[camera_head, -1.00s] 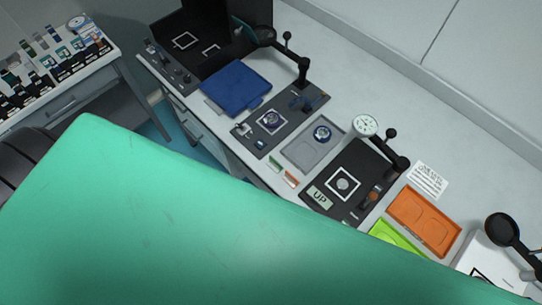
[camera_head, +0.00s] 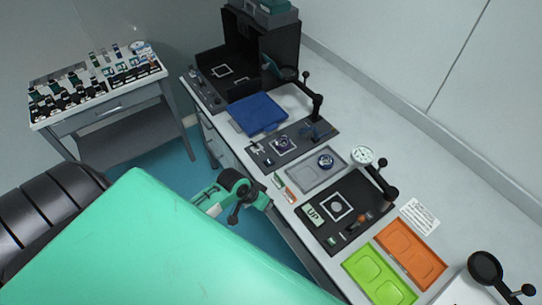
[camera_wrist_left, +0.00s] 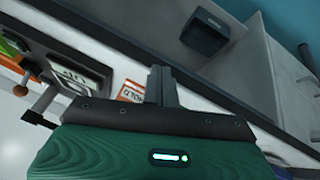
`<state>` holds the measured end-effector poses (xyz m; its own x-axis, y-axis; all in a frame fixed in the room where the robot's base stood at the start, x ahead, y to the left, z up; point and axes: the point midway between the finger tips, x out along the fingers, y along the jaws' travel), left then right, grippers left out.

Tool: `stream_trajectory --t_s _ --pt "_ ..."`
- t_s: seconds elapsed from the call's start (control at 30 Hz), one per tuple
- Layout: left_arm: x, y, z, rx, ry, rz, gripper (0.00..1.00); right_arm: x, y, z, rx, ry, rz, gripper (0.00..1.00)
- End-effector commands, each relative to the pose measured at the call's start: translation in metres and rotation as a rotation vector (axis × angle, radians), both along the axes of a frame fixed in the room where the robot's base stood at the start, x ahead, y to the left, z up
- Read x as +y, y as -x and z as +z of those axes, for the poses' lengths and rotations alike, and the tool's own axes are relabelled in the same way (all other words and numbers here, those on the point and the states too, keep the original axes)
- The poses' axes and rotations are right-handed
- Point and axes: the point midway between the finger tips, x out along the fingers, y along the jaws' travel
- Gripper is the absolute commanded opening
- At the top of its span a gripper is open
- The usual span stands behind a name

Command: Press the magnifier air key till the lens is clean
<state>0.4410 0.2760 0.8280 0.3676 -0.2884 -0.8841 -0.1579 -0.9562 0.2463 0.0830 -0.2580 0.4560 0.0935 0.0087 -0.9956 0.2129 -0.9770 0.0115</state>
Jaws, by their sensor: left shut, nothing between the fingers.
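A round black magnifier-like head (camera_head: 485,267) on a jointed arm stands at the lower right of the head view. A second dark round head (camera_head: 281,68) on an arm stands by the black box at the back. I cannot tell which one has the air key, and no key or lens dirt can be made out. My left gripper (camera_head: 250,197) is beside the bench's front edge, apart from both heads. Its dark fingers (camera_wrist_left: 163,85) are shut and empty in the left wrist view. My right gripper is not in view.
The bench carries a black box (camera_head: 289,40), a blue case (camera_head: 258,113), a grey tray (camera_head: 309,177), a black "UP" plate (camera_head: 320,236), a dial gauge (camera_head: 362,155), an orange tray (camera_head: 425,267) and a green tray (camera_head: 365,275). A side table (camera_head: 105,103) stands at left.

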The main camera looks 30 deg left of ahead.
Motion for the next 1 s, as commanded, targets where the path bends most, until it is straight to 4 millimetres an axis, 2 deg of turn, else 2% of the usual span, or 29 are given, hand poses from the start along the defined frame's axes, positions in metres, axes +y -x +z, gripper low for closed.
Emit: stream_trajectory --t_s 0.2,0.37,0.6,0.7,0.8,1.0 --pt "0.019 -0.031 0.018 -0.028 0.057 0.023 0.0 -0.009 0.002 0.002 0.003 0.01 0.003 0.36" --pt "0.035 -0.06 0.039 -0.056 0.113 0.046 0.0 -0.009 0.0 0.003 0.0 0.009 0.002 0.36" --pt "0.072 -0.113 0.09 -0.115 0.23 0.1 0.0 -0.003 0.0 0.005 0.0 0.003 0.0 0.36" --pt "0.084 -0.128 0.107 -0.134 0.268 0.12 0.0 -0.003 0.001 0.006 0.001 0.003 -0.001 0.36" --pt "0.091 -0.137 0.119 -0.147 0.293 0.132 0.0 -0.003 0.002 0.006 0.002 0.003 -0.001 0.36" --pt "0.094 -0.141 0.125 -0.152 0.307 0.138 0.0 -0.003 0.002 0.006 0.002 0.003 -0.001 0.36"
